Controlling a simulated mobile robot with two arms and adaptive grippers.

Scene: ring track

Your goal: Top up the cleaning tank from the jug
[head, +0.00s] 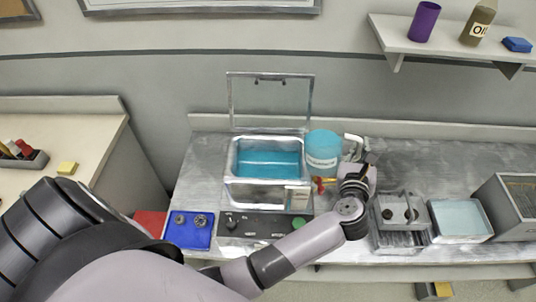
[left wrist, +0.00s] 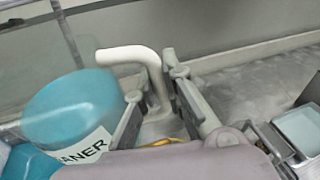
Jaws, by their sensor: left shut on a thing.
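The cleaning tank (head: 268,190) is a metal box on the bench with teal liquid (head: 268,163) inside. Its clear lid (head: 268,100) stands open at the back. The teal jug (head: 323,146) with a white label is close to the tank's right rear side and looks upright. Its base is hidden, so I cannot tell if it touches the bench. My left gripper (head: 354,172) is at the jug's right. In the left wrist view its fingers (left wrist: 158,108) are shut on the jug's white handle (left wrist: 135,55), beside the teal body (left wrist: 72,105). My right gripper is not in view.
A control panel with a green button (head: 299,227) is at the tank's front. A blue tray (head: 188,229) with small gears lies left. A metal basket (head: 400,222), a pale-blue tray (head: 460,221) and a grey bin (head: 510,205) stand right. A wall shelf (head: 450,45) is above right.

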